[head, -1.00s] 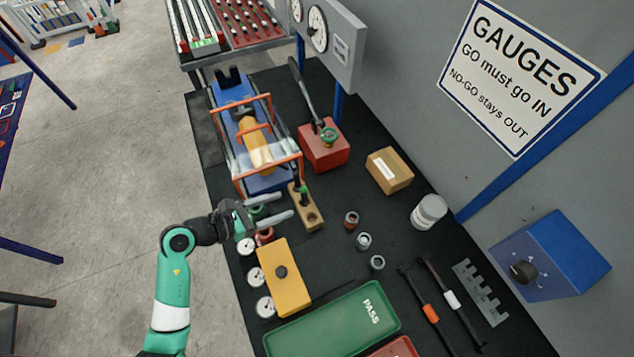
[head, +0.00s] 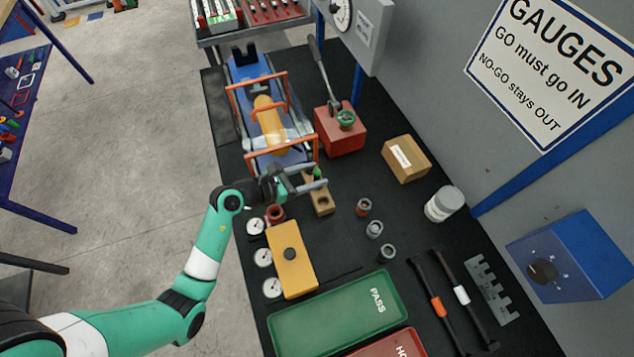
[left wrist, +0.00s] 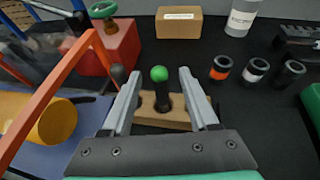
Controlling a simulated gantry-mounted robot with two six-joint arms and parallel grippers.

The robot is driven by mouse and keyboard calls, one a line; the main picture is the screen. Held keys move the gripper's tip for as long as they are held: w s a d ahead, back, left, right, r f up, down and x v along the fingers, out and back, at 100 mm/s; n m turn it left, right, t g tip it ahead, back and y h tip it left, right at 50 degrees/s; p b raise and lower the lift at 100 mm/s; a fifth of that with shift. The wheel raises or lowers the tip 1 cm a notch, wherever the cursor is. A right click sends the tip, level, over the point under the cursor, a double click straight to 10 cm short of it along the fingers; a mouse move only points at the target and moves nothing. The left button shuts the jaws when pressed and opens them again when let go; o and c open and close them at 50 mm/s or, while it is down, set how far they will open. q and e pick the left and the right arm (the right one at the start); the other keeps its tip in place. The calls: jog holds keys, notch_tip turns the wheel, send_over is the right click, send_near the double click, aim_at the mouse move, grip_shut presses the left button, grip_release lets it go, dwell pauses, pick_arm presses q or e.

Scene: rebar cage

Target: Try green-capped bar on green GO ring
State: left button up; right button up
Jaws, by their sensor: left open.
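The green-capped bar (left wrist: 160,84) stands upright in a wooden block (head: 321,201), its dark shaft below a round green cap; its cap also shows in the head view (head: 317,172). My left gripper (left wrist: 161,78) is open, with one finger on either side of the bar and visible gaps to it. In the head view my left gripper (head: 312,179) reaches over the block from the left. A green ring (head: 346,118) sits on top of the red block (head: 341,137). A red ring (head: 275,213) lies near my left wrist. My right gripper is out of view.
An orange-handled blue fixture (head: 268,125) with a yellow cylinder stands close to my left gripper. A yellow block (head: 291,259), several dial gauges, small dark rings (head: 374,229) and a green PASS tray (head: 341,317) lie nearer. A cardboard box (head: 406,159) is to the right.

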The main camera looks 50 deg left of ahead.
pick_arm(q)
jog(key=shift+x, duration=0.9)
grip_shut()
